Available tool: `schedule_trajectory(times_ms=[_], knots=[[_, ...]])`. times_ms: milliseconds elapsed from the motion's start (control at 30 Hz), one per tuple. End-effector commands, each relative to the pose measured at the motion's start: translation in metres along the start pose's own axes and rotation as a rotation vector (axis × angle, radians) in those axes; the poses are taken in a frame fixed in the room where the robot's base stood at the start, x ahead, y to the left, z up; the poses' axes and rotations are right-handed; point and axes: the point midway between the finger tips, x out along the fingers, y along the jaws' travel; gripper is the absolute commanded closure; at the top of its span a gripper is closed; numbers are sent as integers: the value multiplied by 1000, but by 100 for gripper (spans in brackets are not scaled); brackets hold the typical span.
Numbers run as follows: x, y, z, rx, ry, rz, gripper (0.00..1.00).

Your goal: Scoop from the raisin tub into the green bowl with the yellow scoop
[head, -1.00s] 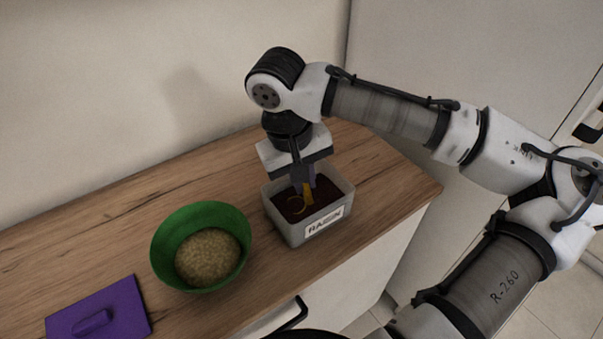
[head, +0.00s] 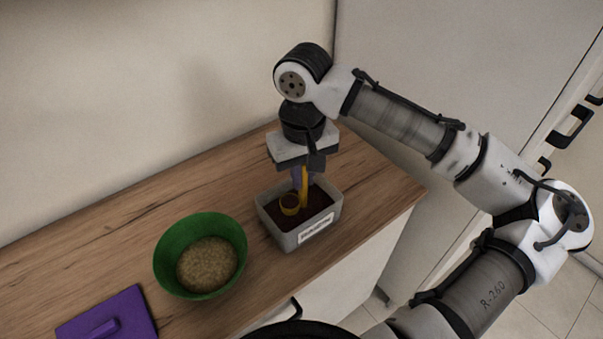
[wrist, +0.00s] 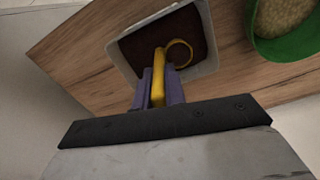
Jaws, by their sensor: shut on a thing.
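My gripper (head: 303,176) is shut on the handle of the yellow scoop (head: 290,204), just above the raisin tub. The scoop also shows in the wrist view (wrist: 178,53), its round cup over the tub's dark contents. Whether the cup touches the raisins or holds any, I cannot tell. The raisin tub (head: 292,241) is a grey box with a label on its front, filled with dark raisins. The green bowl (head: 172,244) stands to the left of the tub and holds a pale, grainy heap. The bowl is partly in the wrist view (wrist: 290,48).
A purple board-like lid with a raised grip (head: 135,312) lies on the wooden counter (head: 110,240) at the lower left. The wall rises behind the counter. The counter's right end lies just beyond the tub. The wood between tub and bowl is clear.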

Motion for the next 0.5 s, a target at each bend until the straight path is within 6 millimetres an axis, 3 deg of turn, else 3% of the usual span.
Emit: schedule_trajectory(times_ms=[500], knots=[[-28, 4, 0, 0, 1, -1, 100]])
